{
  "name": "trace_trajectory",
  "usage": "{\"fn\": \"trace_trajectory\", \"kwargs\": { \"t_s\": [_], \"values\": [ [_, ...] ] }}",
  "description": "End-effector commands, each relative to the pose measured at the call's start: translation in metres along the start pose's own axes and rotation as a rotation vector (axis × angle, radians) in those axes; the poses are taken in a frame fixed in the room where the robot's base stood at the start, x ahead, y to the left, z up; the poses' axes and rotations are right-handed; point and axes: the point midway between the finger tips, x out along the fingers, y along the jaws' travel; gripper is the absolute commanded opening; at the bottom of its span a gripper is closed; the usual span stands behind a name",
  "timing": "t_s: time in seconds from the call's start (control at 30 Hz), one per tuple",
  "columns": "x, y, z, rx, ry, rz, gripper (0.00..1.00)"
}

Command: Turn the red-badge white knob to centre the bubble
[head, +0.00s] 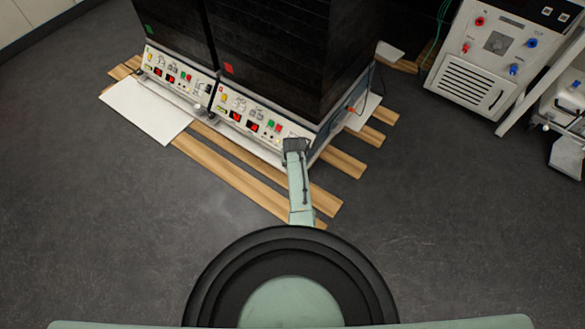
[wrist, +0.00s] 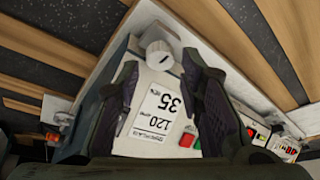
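A white knob (wrist: 158,57) with a dark mark stands at the corner of the panel in the wrist view. My gripper (wrist: 159,66) is open, one finger on each side of the knob's near side. Whether either finger touches it cannot be told. In the head view my gripper (head: 296,146) is at the right front corner of the right shaker (head: 262,122) and hides the knob. A red badge (head: 228,68) is on that shaker's black housing; the left one has a green badge (head: 148,29). No bubble can be made out.
A white label (wrist: 158,110) and red and green buttons (wrist: 188,140) lie near my fingers. Wooden slats (head: 235,178) and a white sheet (head: 147,110) lie on the floor around the shakers. A white machine (head: 480,85) stands at right. The floor at left is clear.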

Motion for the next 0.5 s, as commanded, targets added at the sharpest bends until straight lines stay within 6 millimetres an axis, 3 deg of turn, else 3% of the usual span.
{"fn": "trace_trajectory", "kwargs": {
  "t_s": [0.03, 0.2, 0.5],
  "values": [
    [0.013, 0.000, 0.002, -0.001, 0.001, 0.001, 0.34],
    [0.029, 0.000, 0.002, -0.002, 0.001, 0.001, 0.34],
    [0.036, 0.000, -0.001, -0.001, 0.001, 0.000, 0.34]
  ]
}}
